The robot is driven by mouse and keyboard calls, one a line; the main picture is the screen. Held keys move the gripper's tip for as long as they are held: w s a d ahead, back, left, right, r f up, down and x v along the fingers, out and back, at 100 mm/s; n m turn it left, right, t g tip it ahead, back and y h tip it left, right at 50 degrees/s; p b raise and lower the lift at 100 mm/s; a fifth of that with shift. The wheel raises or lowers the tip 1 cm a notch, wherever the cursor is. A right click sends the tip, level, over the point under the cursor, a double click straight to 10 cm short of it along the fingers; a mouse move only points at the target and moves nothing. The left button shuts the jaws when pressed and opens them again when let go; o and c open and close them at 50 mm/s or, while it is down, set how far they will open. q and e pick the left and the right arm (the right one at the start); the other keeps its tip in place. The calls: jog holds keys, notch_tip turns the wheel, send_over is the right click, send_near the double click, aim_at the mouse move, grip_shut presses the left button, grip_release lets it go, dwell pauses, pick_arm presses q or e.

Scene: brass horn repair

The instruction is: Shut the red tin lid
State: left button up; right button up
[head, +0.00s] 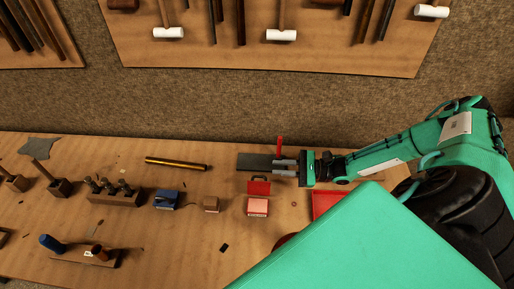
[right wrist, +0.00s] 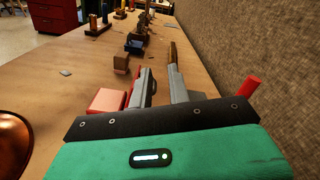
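The red tin (head: 257,207) stands on the bench with a pale pink block-like top or filling showing. Its red lid (head: 259,186) is tilted up at the tin's far side, open. My right gripper (head: 283,168) points left just behind and to the right of the lid, near bench height. Its two fingers are apart with nothing visible between them, as the right wrist view also shows (right wrist: 162,85). There the tin (right wrist: 107,101) lies left of the fingers, and a red edge, probably the lid, shows beside the left finger. My left gripper is not in view.
A dark grey slab (head: 253,161) lies by the right fingertips, with a red upright rod (head: 280,146) behind. A brass tube (head: 177,163), a blue box (head: 166,199) and a small wooden block (head: 211,204) lie left. A red tray (head: 324,203) is right of the tin.

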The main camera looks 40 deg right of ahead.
aim_at(259, 184)
notch_tip(259, 184, down, 5)
jog(key=shift+f+p, duration=0.1)
jog(key=shift+p, duration=0.2)
jog(key=p+x, duration=0.2)
jog(key=x, duration=0.4)
jog(key=shift+w+a+f+p, duration=0.1)
jog(key=shift+a+p, duration=0.05)
jog(key=shift+p, duration=0.25)
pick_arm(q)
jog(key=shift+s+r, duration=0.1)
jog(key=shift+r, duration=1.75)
pick_arm(e)
jog(key=shift+w+a+f, duration=0.15)
jog(key=shift+w+a, duration=0.25)
jog(key=shift+c, duration=0.5)
grip_shut()
